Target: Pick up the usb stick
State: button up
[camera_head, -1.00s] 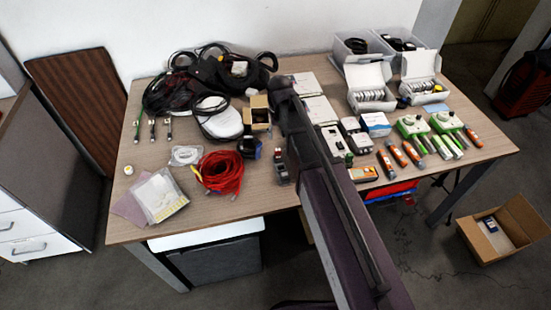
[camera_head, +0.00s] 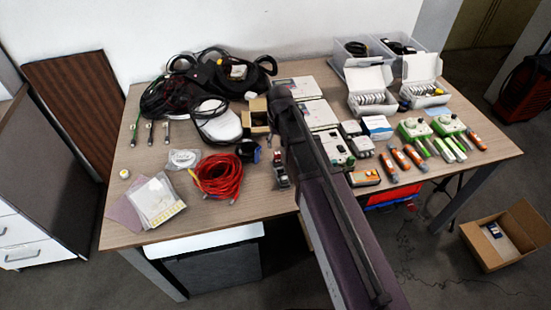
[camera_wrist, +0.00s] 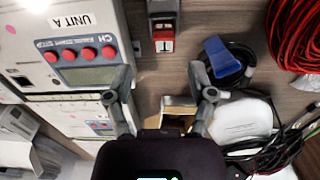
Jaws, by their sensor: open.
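I cannot make out a usb stick for certain. A small dark device with red parts and a "T" label (camera_wrist: 163,28) lies at the top of the wrist view, beyond my fingertips. It also shows beside my arm in the head view (camera_head: 280,170). Several slim pieces with metal ends (camera_head: 150,133) lie at the table's left side, too small to identify. My gripper (camera_wrist: 160,72) is open over the table, its fingers apart with nothing held between them. My arm hides part of the table in the head view.
The wooden table (camera_head: 260,207) is crowded. A white UNIT A box (camera_wrist: 75,45) lies left of my fingers. A small cardboard box (camera_wrist: 179,104) shows low between them. A blue-clipped black cable (camera_wrist: 225,60) and red cable (camera_head: 218,178) lie nearby. The table's front-left edge has bare patches.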

aim_at(278, 153)
jog(key=shift+s+a+f+b, duration=0.1)
jog(key=shift+s+f+b, duration=0.05)
jog(key=shift+f+b, duration=0.6)
jog(key=shift+s+a+f+b, duration=0.1)
jog(key=shift+f+b, duration=0.55)
jog(key=shift+f, duration=0.05)
jog(key=shift+f+b, duration=1.1)
jog(key=c, duration=0.9)
